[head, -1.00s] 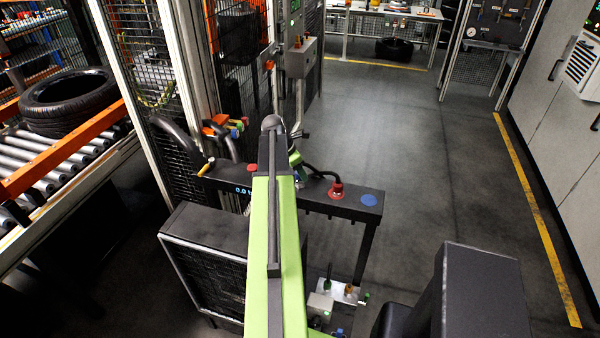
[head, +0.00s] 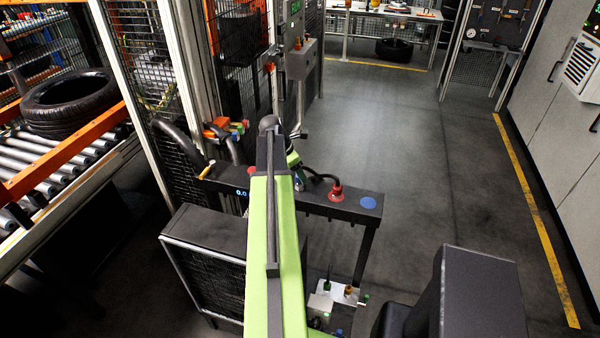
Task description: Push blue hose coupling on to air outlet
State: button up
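My green arm (head: 272,235) reaches forward over a dark manifold bar (head: 318,203). My gripper (head: 298,180) is mostly hidden behind the arm, and its fingers cannot be made out. A small blue piece shows at the gripper's end, close to the bar; I cannot tell whether it is the blue hose coupling or whether it is held. A red fitting (head: 336,191) with a black hose (head: 318,177) stands on the bar to the right. A flat blue disc (head: 368,203) marks the bar's right end. The air outlet is not clearly visible.
A dark mesh-sided box (head: 205,255) stands left of my arm. Mesh fencing and a control box (head: 301,60) stand behind the bar. A tyre (head: 70,103) lies on the roller conveyor (head: 40,165) at the left.

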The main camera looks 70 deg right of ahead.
jog(key=p+v, duration=1.3)
jog(key=v, duration=0.2)
jog(key=shift+w+r, duration=0.1)
